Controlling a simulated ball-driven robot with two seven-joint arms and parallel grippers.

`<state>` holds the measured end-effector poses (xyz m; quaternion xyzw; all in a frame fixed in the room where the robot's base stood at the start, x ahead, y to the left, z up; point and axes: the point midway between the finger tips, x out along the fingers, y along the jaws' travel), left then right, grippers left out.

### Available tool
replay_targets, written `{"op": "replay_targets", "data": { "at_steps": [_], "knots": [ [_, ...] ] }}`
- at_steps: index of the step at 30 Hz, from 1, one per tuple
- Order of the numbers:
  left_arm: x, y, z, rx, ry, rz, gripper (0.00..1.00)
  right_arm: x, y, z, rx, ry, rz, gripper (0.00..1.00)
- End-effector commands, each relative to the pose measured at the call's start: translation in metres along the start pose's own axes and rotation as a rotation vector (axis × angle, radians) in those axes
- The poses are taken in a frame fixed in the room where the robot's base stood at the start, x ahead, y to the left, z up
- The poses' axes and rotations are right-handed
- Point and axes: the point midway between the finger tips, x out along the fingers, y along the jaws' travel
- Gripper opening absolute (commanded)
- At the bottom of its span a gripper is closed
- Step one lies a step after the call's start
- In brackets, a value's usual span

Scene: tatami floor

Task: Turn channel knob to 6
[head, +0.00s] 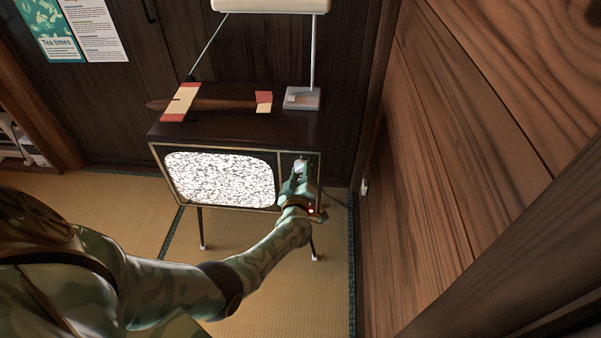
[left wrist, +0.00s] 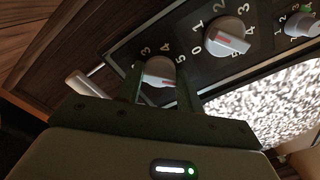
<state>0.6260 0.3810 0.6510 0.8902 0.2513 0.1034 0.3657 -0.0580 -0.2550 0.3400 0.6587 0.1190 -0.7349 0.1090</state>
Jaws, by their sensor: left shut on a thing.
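The television (head: 220,178) stands on thin legs in front of me, its screen full of static. My left gripper (head: 300,170) is at the control panel right of the screen. No label names the channel knob. My right gripper is out of view.
A lamp base (head: 302,98) and a long wooden object with red and cream ends (head: 215,104) are on the television top. A wooden wall (head: 470,150) stands close on the right. Tatami floor (head: 130,205) is open at the left.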

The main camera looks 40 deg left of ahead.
Motion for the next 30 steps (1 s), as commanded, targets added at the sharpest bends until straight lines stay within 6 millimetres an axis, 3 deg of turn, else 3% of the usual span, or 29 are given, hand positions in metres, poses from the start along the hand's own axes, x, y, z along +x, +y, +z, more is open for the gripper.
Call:
{"op": "replay_targets", "data": {
  "at_steps": [12,13,15,25,30],
  "knots": [
    [-0.002,-0.001,0.003,0.013,-0.007,-0.001,0.14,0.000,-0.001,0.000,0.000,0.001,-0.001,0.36],
    [-0.002,-0.001,0.003,0.013,-0.007,-0.001,0.39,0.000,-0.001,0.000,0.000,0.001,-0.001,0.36],
    [-0.002,-0.001,0.002,0.012,-0.006,-0.001,0.58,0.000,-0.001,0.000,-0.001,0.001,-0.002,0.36],
    [-0.003,0.000,0.000,0.010,-0.002,0.000,0.58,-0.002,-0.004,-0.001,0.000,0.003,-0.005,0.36],
    [-0.027,0.003,-0.003,0.009,-0.002,0.001,0.58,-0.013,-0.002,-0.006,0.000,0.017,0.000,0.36]
  ]
}}
